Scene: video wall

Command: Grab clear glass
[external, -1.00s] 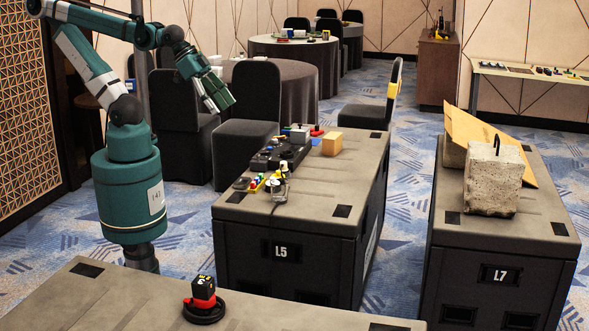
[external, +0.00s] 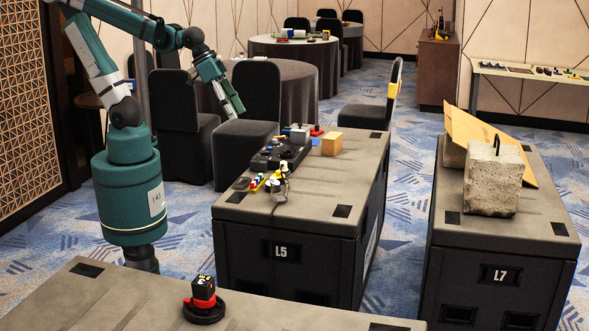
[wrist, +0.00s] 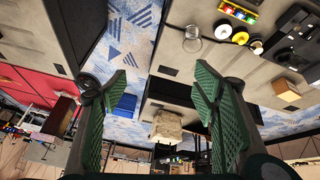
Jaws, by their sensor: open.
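A small clear glass (external: 279,190) stands near the front of the L5 case, beside small colourful items; its outline is hard to make out in the external view. In the wrist view a round clear rim (wrist: 192,40) on the case top appears to be the glass, left of a white roll. My gripper (external: 236,110) is up in the air, left of and above the L5 case, apart from the glass. In the wrist view its two green fingers (wrist: 160,95) are spread wide with nothing between them.
The L5 case (external: 240,208) also holds a black device (external: 275,155), a yellowish block (external: 332,143) and several small bright items. The L7 case (external: 455,225) bears a concrete block (external: 492,180). A black chair (external: 255,90) stands just behind my gripper. A front case (external: 120,300) bears a red-black object (external: 203,292).

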